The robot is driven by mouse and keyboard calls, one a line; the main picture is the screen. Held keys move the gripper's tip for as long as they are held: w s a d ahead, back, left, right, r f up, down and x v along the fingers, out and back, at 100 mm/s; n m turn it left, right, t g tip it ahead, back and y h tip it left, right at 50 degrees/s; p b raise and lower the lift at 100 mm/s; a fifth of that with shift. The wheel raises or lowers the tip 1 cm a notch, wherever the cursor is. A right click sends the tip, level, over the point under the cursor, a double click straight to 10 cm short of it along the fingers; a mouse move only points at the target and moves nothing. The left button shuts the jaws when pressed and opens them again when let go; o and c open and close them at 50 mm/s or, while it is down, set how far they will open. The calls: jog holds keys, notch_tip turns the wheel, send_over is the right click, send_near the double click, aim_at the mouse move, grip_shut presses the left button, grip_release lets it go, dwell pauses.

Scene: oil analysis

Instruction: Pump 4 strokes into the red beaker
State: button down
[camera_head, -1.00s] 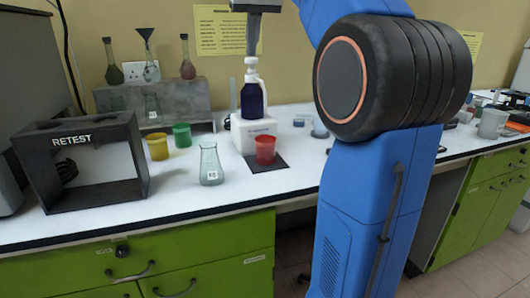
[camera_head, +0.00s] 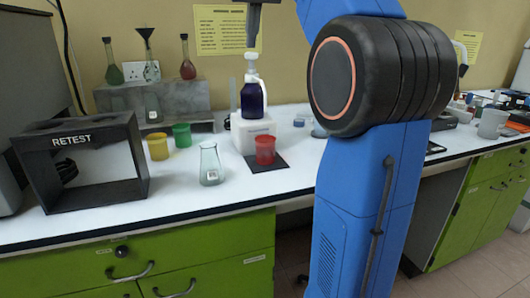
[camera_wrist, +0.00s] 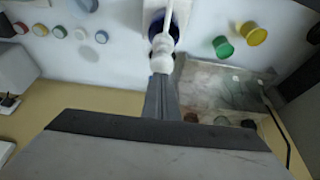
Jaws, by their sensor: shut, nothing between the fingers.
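The pump bottle (camera_head: 252,100) is dark blue with a white pump head (camera_head: 251,57). It stands upright on a white block (camera_head: 247,134). The red beaker (camera_head: 265,150) stands on a dark pad in front of the block; its liquid level cannot be made out. My gripper (camera_head: 252,46) is shut and empty, pointing down just above the pump head, with a small gap seeming to show between them. In the wrist view the shut fingers (camera_wrist: 161,80) line up with the white pump head (camera_wrist: 162,50), and the bottle is partly hidden below it.
Yellow (camera_head: 157,146) and green (camera_head: 181,135) beakers and a glass flask (camera_head: 210,164) stand left of the block. A black RETEST box (camera_head: 82,162) is further left. A grey shelf (camera_head: 185,100) with flasks stands behind. My arm hides part of the bench's right side.

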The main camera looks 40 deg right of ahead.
jog(key=shift+r, duration=0.1)
notch_tip(320, 180, up, 6)
jog(key=shift+f, duration=0.1)
dwell(0.7)
dwell(0.4)
